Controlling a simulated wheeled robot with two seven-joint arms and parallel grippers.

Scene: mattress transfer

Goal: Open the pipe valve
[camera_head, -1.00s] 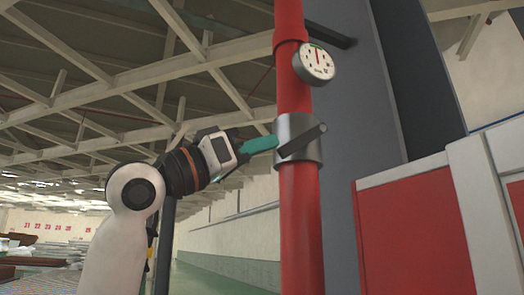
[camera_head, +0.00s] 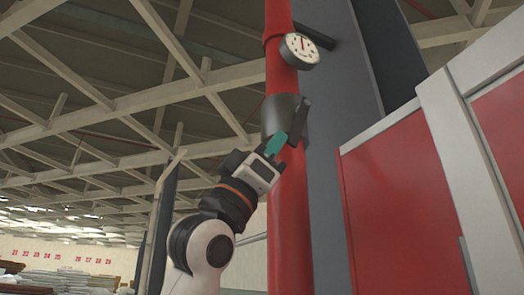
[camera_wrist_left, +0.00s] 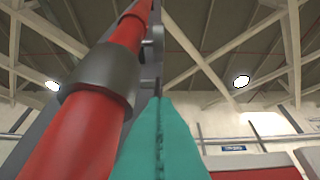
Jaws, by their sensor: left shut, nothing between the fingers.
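A red vertical pipe (camera_head: 288,225) carries a dark grey valve collar (camera_head: 277,116). The valve's flat lever handle (camera_head: 301,118) stands steeply, near vertical, on the collar's right side. My left gripper (camera_head: 278,143) has teal fingers pressed together with nothing between them. Its tips are at the lower part of the handle, and I cannot tell if they touch. In the left wrist view the teal fingers (camera_wrist_left: 160,135) point toward the handle's thin dark edge (camera_wrist_left: 157,86), with the collar (camera_wrist_left: 102,75) to the left. My right gripper is not in view.
A round white gauge (camera_head: 300,49) sits on the pipe above the collar. A grey column (camera_head: 322,190) stands right behind the pipe. A red panel with a white frame (camera_head: 395,205) is to the right. Open space lies left of the pipe.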

